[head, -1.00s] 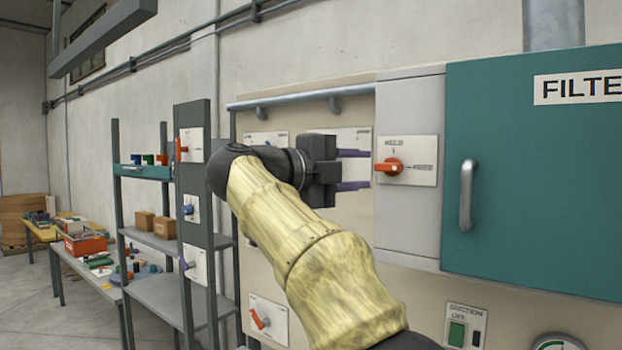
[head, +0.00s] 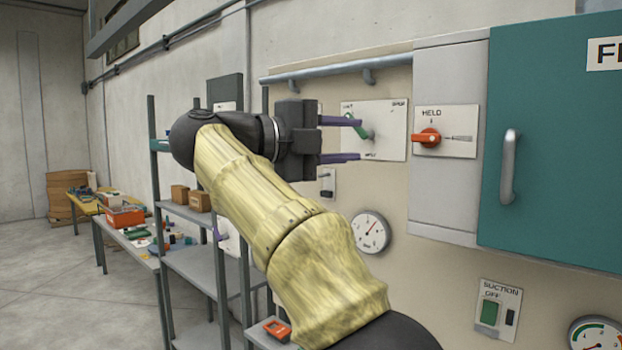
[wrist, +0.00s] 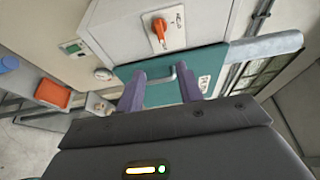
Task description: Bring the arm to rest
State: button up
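My arm reaches up across the middle of the head view in its yellow sleeve. My gripper (head: 358,140) has two purple fingers pointing right, clearly apart, with nothing between them.
A red rotary switch (head: 427,138) marked HELD sits on a grey box left of the teal cabinet (head: 560,150). A rail (head: 335,70) runs above the panel. A dial gauge (head: 370,232) is below. Shelves (head: 205,272) and tables stand left. The floor at far left is clear.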

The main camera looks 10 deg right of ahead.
jog(key=w+a+f+n+t+y, duration=0.2)
jog(key=w+a+n+t+y, duration=0.15)
jog(key=w+n+t, duration=1)
jog(key=w+a+f+n+y, duration=0.1)
jog(key=a+f+n+y, duration=0.1)
jog(key=f+n+y, duration=0.75)
jog(key=a+f+n+y, duration=0.2)
jog(key=f+n+y, duration=0.3)
jog(key=f, duration=0.8)
jog(key=s+d+f+n+g, duration=0.2)
jog(key=s+f+g, duration=0.2)
jog(key=f, duration=0.5)
jog(key=s+d+f+n+g, duration=0.15)
jog(key=s+f+g, duration=0.25)
jog(key=f, duration=0.5)
jog(key=s+d+f+g, duration=0.2)
jog(key=s+f+g, duration=0.2)
jog(key=s+f, duration=0.3)
jog(key=s+d+f+n+g, duration=0.1)
jog(key=s+d+f+g, duration=0.2)
jog(key=s+f, duration=0.4)
jog(key=s+g, duration=0.1)
jog(key=s, duration=0.5)
jog(key=shift+h, duration=0.3)
